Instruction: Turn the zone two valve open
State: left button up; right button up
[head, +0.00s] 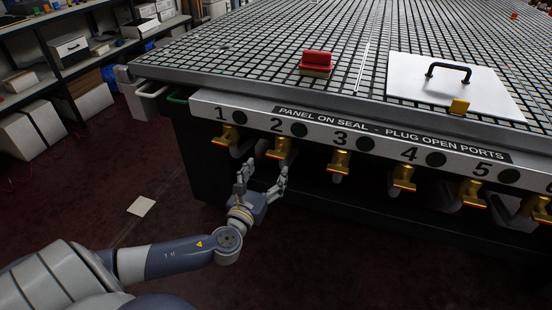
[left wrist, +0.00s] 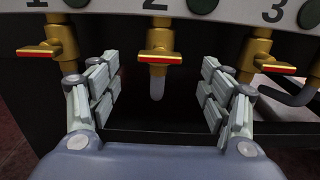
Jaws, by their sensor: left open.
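The zone two valve (head: 279,149) is a brass valve under the number 2 on the table's front panel. In the left wrist view this valve (left wrist: 158,52) is straight ahead, with its red-edged handle lying crosswise and a pale tube stub below it. My left gripper (head: 262,172) is open and empty, just below and in front of the valve. In the left wrist view its two fingers (left wrist: 158,90) stand to either side of the valve's lower part, apart from it. My right gripper is not in view.
The zone one valve (head: 228,137) and zone three valve (head: 339,162) flank it, with more valves to the right. Above is the grid table (head: 250,50) with a red block (head: 317,61) and a white panel with a handle (head: 410,90). Shelves stand at left; a paper (head: 141,207) lies on the floor.

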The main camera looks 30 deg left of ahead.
aim_at(275, 158)
pick_arm(q)
jog(key=b+x, duration=0.1)
jog(key=x, duration=0.7)
jog(key=shift+f, duration=0.1)
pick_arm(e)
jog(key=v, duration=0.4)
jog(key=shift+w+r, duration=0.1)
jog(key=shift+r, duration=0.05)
pick_arm(q)
jog(key=shift+c, duration=0.6)
jog(key=c, duration=1)
